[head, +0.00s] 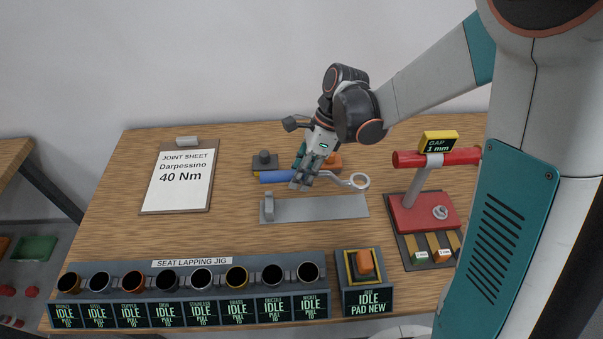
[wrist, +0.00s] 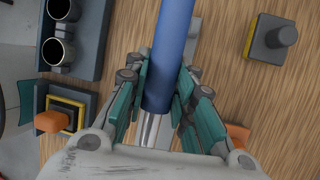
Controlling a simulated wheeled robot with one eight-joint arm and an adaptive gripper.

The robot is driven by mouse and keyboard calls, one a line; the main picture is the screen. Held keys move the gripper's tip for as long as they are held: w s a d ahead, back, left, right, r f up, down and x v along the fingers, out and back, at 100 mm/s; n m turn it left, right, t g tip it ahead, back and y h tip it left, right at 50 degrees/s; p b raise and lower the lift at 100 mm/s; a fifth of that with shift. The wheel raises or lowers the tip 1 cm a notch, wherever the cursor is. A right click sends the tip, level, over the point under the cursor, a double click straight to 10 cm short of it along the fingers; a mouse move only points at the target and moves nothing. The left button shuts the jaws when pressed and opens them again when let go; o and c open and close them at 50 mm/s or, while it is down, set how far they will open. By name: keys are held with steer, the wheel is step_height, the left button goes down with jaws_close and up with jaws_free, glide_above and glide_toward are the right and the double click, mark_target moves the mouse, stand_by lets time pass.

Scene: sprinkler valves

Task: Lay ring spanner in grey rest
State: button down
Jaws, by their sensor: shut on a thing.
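The ring spanner has a blue handle (head: 275,177) and a silver shaft ending in a ring (head: 360,181). My gripper (head: 300,182) is shut on the spanner near where the handle meets the shaft, with the ring to the right. The spanner is roughly level. In the head view it appears just beyond the grey rest (head: 335,207), a long flat plate with an upright block at its left end; its height over the table is hard to tell. In the wrist view the blue handle (wrist: 172,50) runs between the teal fingers (wrist: 160,90) and hides part of the grey below.
A dark block with a knob (head: 265,161) and an orange part stand behind the spanner. The red-handled gap tool (head: 425,205) stands right. The seat lapping jig (head: 195,280) and the orange-button pad box (head: 362,280) line the front. A joint sheet (head: 178,180) lies left.

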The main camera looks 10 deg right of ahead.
steer(key=shift+f+b, duration=2.7)
steer(key=shift+f, duration=0.7)
steer(key=shift+f+b, duration=1.25)
steer(key=shift+f, duration=0.1)
steer(key=c, duration=1.3)
jaws_free()
steer(key=shift+r, duration=0.1)
steer(key=v, duration=1.2)
